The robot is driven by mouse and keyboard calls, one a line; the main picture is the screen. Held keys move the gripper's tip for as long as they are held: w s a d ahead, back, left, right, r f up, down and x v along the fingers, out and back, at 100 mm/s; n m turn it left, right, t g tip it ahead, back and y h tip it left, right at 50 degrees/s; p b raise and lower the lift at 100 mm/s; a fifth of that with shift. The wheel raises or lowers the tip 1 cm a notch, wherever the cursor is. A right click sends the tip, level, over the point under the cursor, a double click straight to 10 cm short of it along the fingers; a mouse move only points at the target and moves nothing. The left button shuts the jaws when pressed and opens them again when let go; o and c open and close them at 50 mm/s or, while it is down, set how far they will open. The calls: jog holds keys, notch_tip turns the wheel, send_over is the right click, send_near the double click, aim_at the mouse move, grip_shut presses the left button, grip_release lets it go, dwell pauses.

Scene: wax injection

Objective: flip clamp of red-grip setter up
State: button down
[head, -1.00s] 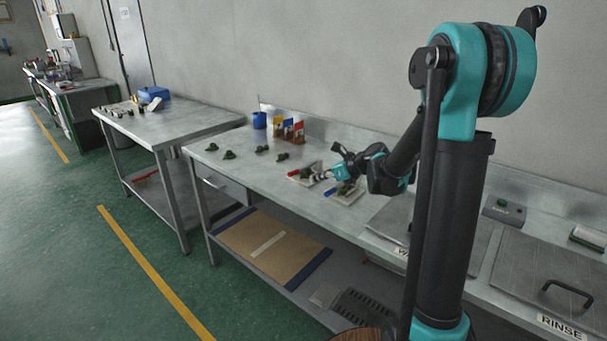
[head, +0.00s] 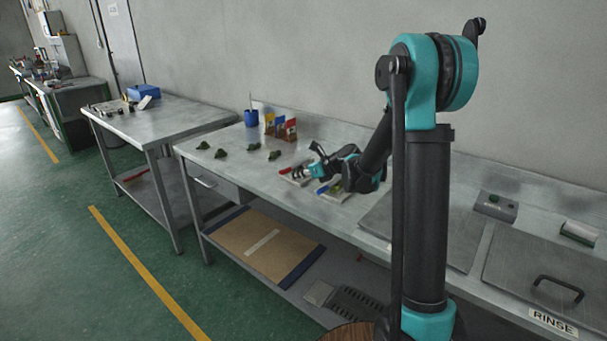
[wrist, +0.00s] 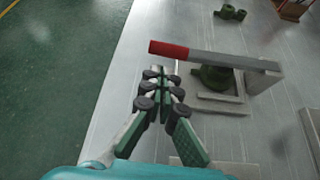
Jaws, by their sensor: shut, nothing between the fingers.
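The red-grip setter shows in the wrist view as a grey bar with a red grip (wrist: 168,50) at its left end. The bar (wrist: 225,60) lies roughly level across a green part (wrist: 214,76) and meets a grey block on the right. The setter's pale base (head: 288,178) also shows in the head view, partly hidden by my gripper. My gripper (wrist: 160,72) is shut and empty. In the wrist view its fingertips appear just below the red grip, close to the bar's near side. I cannot tell whether they touch it.
A second setter with a blue grip (head: 325,186) stands right of the red one, partly behind my arm. Several green parts (head: 220,153) lie on the bench to the left. The bench's front edge is near.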

jog(key=shift+x, duration=1.75)
